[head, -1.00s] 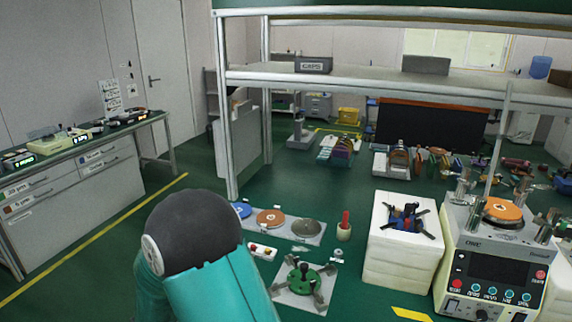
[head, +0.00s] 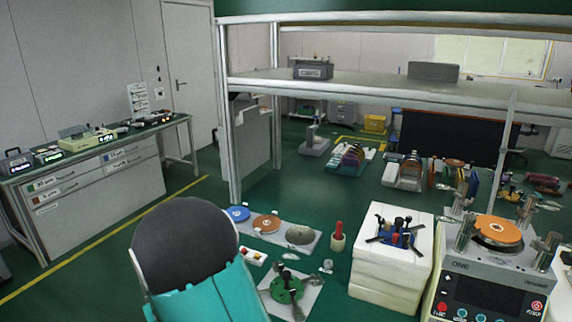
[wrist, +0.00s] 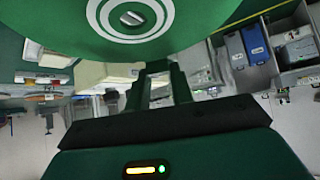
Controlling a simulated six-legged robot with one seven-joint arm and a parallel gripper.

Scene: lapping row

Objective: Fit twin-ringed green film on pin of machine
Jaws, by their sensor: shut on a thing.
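The green film (wrist: 190,25) is a flat disc with two white rings around a central hole. It fills the top of the wrist view, its edge in my gripper (wrist: 158,72), which is shut on it. In the head view my gripper and this film are out of sight; only my dark-and-teal arm shows at lower left. The machine (head: 490,285) stands at the right with a dark screen and coloured buttons. An orange disc (head: 497,230) with a small light centre lies on its top between metal posts. I cannot make out a bare pin.
A white block stack (head: 392,270) bearing a blue clamp stands left of the machine. A flat tray with blue and orange discs, a red-topped pot (head: 338,237) and a green clamp (head: 286,290) lie on the green surface. A shelf frame (head: 400,88) spans above.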

